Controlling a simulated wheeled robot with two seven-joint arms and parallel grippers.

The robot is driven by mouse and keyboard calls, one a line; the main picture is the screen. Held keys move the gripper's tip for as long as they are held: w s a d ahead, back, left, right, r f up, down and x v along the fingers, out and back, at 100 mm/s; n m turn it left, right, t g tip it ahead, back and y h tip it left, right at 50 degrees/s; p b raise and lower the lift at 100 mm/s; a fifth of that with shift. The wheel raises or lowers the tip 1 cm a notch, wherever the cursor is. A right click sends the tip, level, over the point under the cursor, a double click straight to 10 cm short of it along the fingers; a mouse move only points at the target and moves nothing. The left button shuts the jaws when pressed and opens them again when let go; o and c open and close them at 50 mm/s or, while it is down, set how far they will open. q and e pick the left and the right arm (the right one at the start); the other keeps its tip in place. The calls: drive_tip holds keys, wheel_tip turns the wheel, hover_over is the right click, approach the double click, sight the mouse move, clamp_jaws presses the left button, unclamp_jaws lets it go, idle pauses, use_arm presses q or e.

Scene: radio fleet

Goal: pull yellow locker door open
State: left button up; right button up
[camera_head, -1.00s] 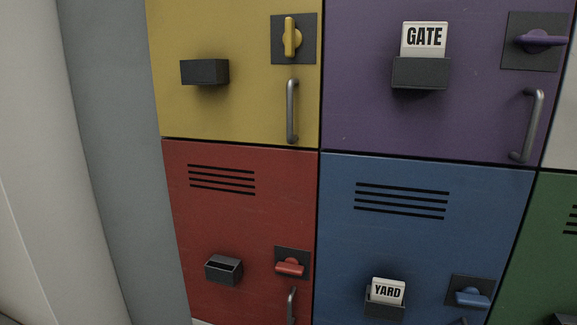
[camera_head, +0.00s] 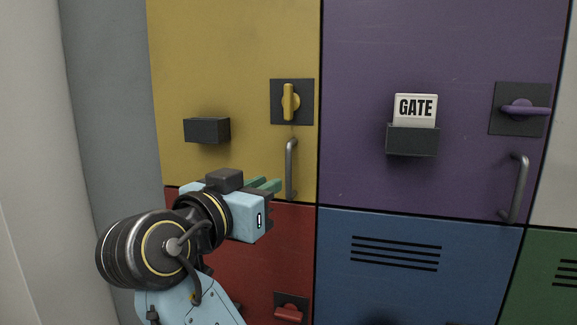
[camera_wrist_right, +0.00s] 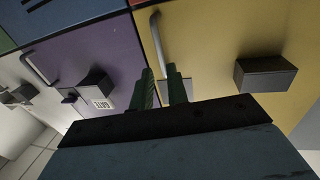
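The yellow locker door (camera_head: 235,60) is closed, at the upper left of the head view. Its grey bar handle (camera_head: 291,168) is upright, below a yellow knob (camera_head: 289,102) that stands vertical on a dark plate. My right gripper (camera_head: 270,185) is just left of the handle's lower end, in front of the door's bottom edge. In the right wrist view, its green fingers (camera_wrist_right: 164,88) are apart with a gap between them, and the yellow door's handle (camera_wrist_right: 157,42) lies just beyond the tips. I cannot tell whether they touch it. My left gripper is not in view.
A dark empty label holder (camera_head: 207,131) sticks out of the yellow door. The purple door (camera_head: 430,50), with a GATE card (camera_head: 415,107) and its own handle (camera_head: 515,190), adjoins on the right. Red (camera_head: 285,240) and blue (camera_head: 400,285) doors lie below.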

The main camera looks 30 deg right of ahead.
sight(287, 173)
drive_tip(key=p+x, duration=0.2)
drive_tip(key=x, duration=0.6)
drive_tip(key=shift+w+d, duration=0.2)
drive_tip(key=shift+d, duration=0.15)
clamp_jaws()
